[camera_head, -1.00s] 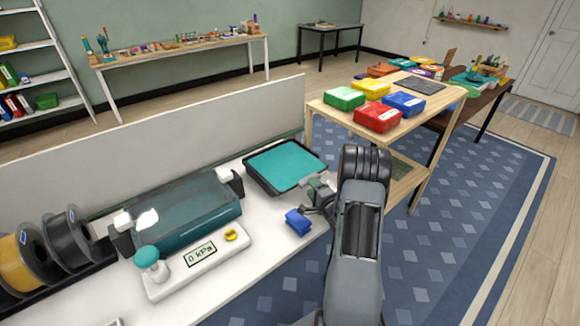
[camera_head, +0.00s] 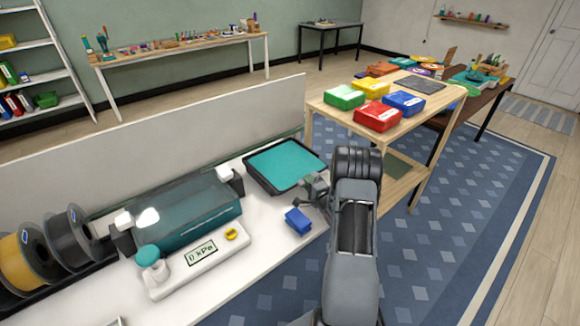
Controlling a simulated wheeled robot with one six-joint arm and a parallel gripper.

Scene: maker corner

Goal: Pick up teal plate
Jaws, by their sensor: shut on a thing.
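The teal plate (camera_head: 286,164) is a flat square lying in a black-rimmed tray (camera_head: 262,186) at the back right of the white bench. My gripper (camera_head: 306,187) is at the plate's near right corner, shut on its edge. The fingertips are small and partly hidden, so the exact contact is hard to see. The plate looks level, and I cannot tell any gap under it.
A small blue block (camera_head: 298,220) lies on the white bench (camera_head: 262,235) just in front of my gripper. A teal-lidded machine (camera_head: 185,215) with a "0 kPa" display stands left of the tray. A wooden table (camera_head: 397,140) with coloured boxes stands behind right.

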